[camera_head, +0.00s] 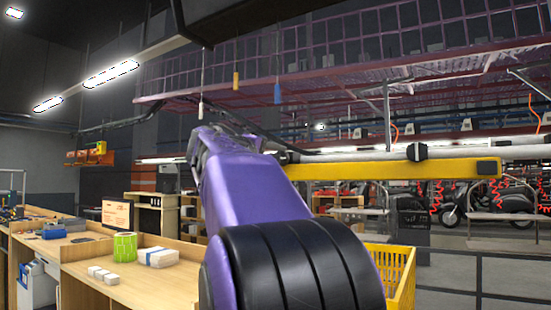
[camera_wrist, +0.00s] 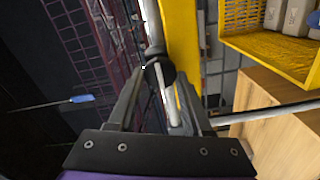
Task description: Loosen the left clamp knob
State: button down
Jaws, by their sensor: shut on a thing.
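The left clamp knob (camera_wrist: 161,71) is a round black knob on the white tube beside the yellow beam (camera_wrist: 181,40) in the wrist view. My gripper (camera_wrist: 160,78) is shut on it, with one dark finger on each side. In the head view the yellow beam (camera_head: 390,169) runs level across the right half, with the white tube (camera_head: 360,155) just above it. My purple arm covers the beam's left end, and the gripper and left knob are hard to make out there. Another black clamp knob (camera_head: 417,152) sits farther right on the tube.
A yellow crate (camera_head: 402,275) stands below the beam; in the wrist view the yellow crate (camera_wrist: 262,45) holds pale items. Wooden benches (camera_head: 90,285) with a green roll (camera_head: 124,246) and white boxes stand at left. A blue-ended hanging cord (camera_wrist: 82,98) is left of my gripper.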

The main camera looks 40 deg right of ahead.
jog(key=shift+c, duration=1.6)
grip_release()
jog(key=b+v, duration=0.4)
jog(key=v, duration=1.3)
jog(key=shift+a+b, duration=0.25)
jog(key=shift+b, duration=0.15)
